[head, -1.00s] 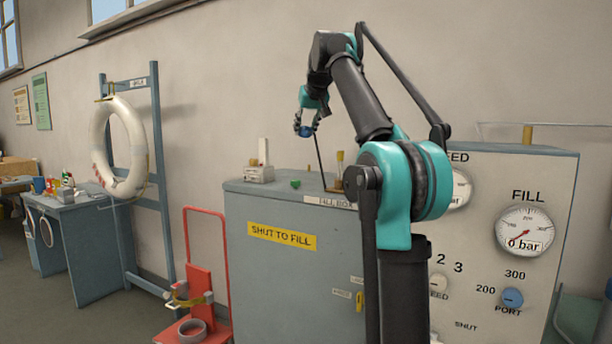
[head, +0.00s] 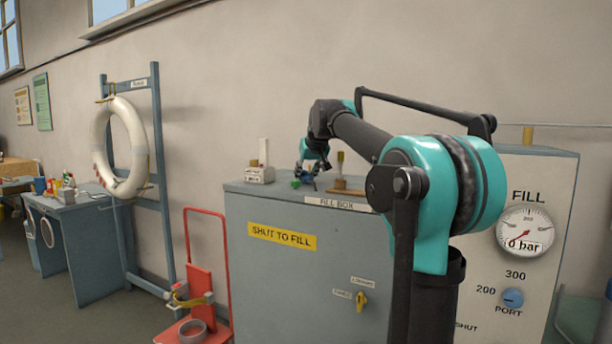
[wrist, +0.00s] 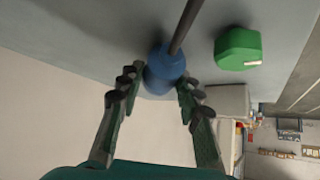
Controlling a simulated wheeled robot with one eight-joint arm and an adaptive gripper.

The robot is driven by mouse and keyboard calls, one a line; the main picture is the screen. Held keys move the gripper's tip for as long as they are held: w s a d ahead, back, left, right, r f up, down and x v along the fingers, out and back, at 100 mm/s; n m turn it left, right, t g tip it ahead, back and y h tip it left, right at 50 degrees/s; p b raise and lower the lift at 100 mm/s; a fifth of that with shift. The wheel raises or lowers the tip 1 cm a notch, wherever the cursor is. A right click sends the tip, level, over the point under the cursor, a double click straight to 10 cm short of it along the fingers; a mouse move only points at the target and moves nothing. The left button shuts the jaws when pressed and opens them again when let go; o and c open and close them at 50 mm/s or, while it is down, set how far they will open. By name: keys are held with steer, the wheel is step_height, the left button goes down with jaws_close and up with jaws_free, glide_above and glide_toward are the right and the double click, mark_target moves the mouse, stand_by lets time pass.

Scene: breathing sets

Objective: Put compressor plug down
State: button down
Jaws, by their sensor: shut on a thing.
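My gripper (head: 308,178) is low over the top of the grey fill box (head: 245,290) in the head view. In the wrist view my gripper (wrist: 158,84) has its two fingers closed around a blue plug (wrist: 164,66), with a thin dark rod or hose running up from it. The plug is at or just above the box top; I cannot tell if it touches. In the head view the plug is mostly hidden by the fingers. A green hexagonal piece (wrist: 238,47) lies close beside the plug; it also shows in the head view (head: 295,184).
A pale block with an upright (head: 260,174) stands left of my gripper on the box top. A wooden base with a brass-coloured post (head: 341,174) stands to the right. The gauge panel (head: 555,180) rises further right. A red trolley (head: 203,285) stands at the box's left side.

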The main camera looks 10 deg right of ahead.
steer(key=shift+f, duration=0.15)
steer(key=c, duration=1)
jaws_free()
